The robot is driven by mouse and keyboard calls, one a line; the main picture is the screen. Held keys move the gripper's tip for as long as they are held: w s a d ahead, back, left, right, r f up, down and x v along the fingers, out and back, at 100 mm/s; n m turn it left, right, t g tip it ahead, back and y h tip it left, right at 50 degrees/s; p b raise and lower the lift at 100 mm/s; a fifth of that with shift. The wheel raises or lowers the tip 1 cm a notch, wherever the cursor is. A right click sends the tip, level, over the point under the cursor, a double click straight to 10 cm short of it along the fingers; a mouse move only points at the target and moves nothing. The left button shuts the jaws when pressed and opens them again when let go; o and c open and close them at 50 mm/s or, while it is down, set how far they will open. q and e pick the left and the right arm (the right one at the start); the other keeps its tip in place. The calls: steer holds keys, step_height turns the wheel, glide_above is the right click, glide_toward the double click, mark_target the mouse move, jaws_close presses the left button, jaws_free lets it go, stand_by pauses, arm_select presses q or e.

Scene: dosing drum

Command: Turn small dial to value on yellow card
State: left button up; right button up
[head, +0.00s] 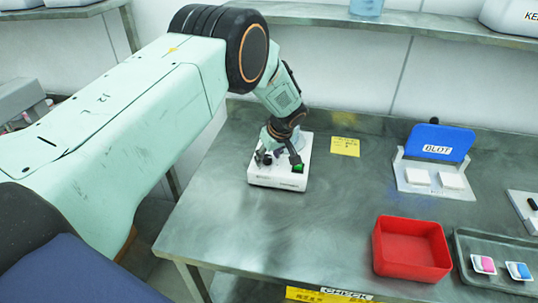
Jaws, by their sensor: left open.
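A white device (278,180) stands on the metal table, left of the middle. My left gripper (277,160) points down over the device's top, with its fingers apart. The gripper hides much of that top, and I cannot make out the small dial or tell whether the fingers touch it. A small green part (298,168) shows at the right side of the device's top. The yellow card (345,147) lies on the table behind and right of the device; its writing is too small to read. My right gripper is out of view.
A blue board marked BLOT (437,142) stands on a white stand at the back right. A red bin (411,250) is at the front right, beside a grey tray (490,278) with pink and blue items. The table (240,235) in front of the device is clear.

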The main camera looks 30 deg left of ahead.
arm_select(q)
steer(key=shift+s+r, duration=0.1)
steer(key=shift+c, duration=0.2)
steer(key=shift+a, duration=0.1)
steer(key=shift+c, duration=0.7)
steer(key=shift+a+f, duration=0.2)
steer(key=c, duration=0.3)
steer(key=shift+w+f, duration=0.1)
steer(key=shift+w, duration=0.1)
steer(key=shift+c, duration=0.8)
steer(key=shift+d, duration=0.15)
steer(key=c, duration=0.3)
jaws_close()
